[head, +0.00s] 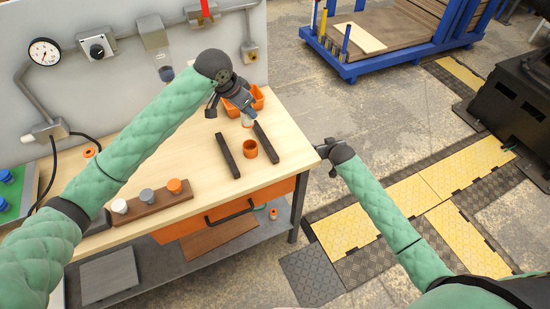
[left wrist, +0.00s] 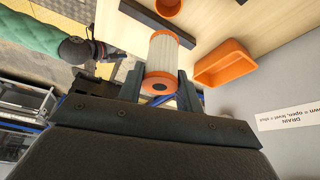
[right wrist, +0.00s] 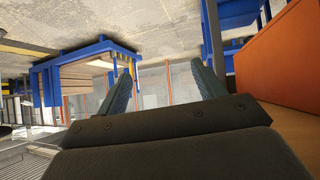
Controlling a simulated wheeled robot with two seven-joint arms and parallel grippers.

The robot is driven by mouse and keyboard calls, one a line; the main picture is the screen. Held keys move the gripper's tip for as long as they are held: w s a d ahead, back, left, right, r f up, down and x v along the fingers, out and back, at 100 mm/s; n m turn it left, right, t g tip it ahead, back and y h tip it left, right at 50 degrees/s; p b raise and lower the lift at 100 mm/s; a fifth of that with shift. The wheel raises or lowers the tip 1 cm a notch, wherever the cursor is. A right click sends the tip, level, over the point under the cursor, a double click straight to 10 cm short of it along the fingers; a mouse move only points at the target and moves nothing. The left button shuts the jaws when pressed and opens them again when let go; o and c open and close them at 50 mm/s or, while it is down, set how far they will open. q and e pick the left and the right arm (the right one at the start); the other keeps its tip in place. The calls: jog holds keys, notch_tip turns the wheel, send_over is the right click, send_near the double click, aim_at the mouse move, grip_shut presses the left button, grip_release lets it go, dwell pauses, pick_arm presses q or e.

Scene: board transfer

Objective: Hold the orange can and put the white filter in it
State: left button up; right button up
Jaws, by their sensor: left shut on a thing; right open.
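The orange can (head: 250,150) stands on the bench between two dark bars, its open top facing up. Its edge also shows at the top of the left wrist view (left wrist: 168,7). My left gripper (head: 243,108) is above the bench, just behind the can. In the left wrist view it is shut on the white filter (left wrist: 164,52), a pleated cylinder with orange end caps. The filter is mostly hidden behind the gripper in the head view. My right gripper (head: 324,160) is off the bench's right edge. In the right wrist view its fingers (right wrist: 165,85) are apart with nothing between them.
Dark bars (head: 228,156) (head: 266,142) flank the can. An orange bin (head: 257,98) sits behind, near the wall panel. A wooden block (head: 150,203) with several coloured pegs lies at the bench's front left. The bench's right edge is near my right gripper.

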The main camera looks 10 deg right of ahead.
notch_tip(320, 180, up, 7)
jog(key=w+a, duration=0.1)
jog(key=w, duration=0.1)
notch_tip(320, 180, up, 11)
jog(key=n+y, duration=0.5)
jog(key=y, duration=0.2)
send_over(246, 144)
jog(key=s+d, duration=0.8)
jog(key=s, duration=0.4)
jog(key=shift+w+d+f+t, duration=0.1)
jog(key=shift+d+f+t, duration=0.05)
jog(key=shift+t, duration=0.25)
jog(key=x, duration=1.1)
jog(key=shift+w+a+f, duration=0.2)
jog(key=shift+w+a, duration=0.05)
jog(key=c, duration=1)
pick_arm(q)
jog(key=shift+f, duration=5.4)
pick_arm(e)
jog(key=shift+c, duration=0.2)
